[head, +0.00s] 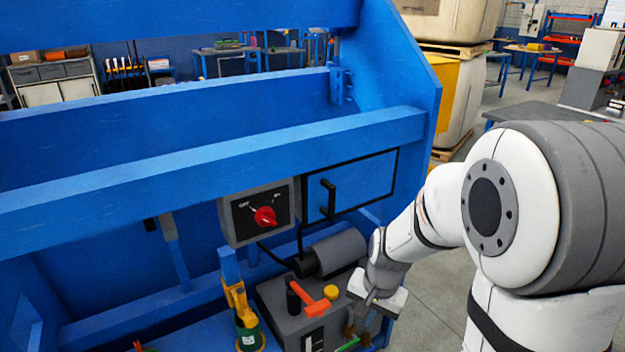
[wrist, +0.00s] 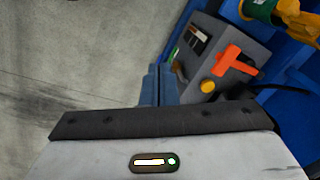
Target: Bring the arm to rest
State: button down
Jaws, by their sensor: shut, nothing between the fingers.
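My gripper (head: 361,332) is low at the right end of the blue frame in the head view, pointing down. It is shut and empty. In the wrist view its fingers (wrist: 157,80) are together, beside a grey box (wrist: 218,55) with an orange handle (wrist: 232,63) and a yellow cap (wrist: 207,86). The same grey box (head: 285,318) is just left of my gripper in the head view. I cannot tell whether the fingers touch anything there. My arm reaches in from the right.
The blue frame (head: 215,160) has wide crossbars above. A switch box (head: 240,228) with a red knob (head: 265,216) and a black-handled door (head: 362,187) sit above the grey cylinder (head: 338,252). A yellow tool (head: 236,296) stands left. Floor (head: 430,300) is clear right of the frame.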

jog(key=s+d+r+n+t+p, duration=0.1)
jog(key=s+r+p, duration=0.4)
jog(key=r, duration=0.7)
jog(key=s+d+r+n+h+p, duration=0.1)
jog(key=s+d+r+n+p, duration=0.1)
jog(key=s+r+n+p, duration=0.2)
jog(key=s+r+p, duration=0.1)
jog(key=s+r, duration=0.2)
jog(key=r, duration=0.5)
jog(key=shift+s+r+n+t, duration=0.3)
jog(key=shift+s+r+t, duration=0.05)
jog(key=shift+t, duration=0.05)
jog(key=shift+d, duration=0.1)
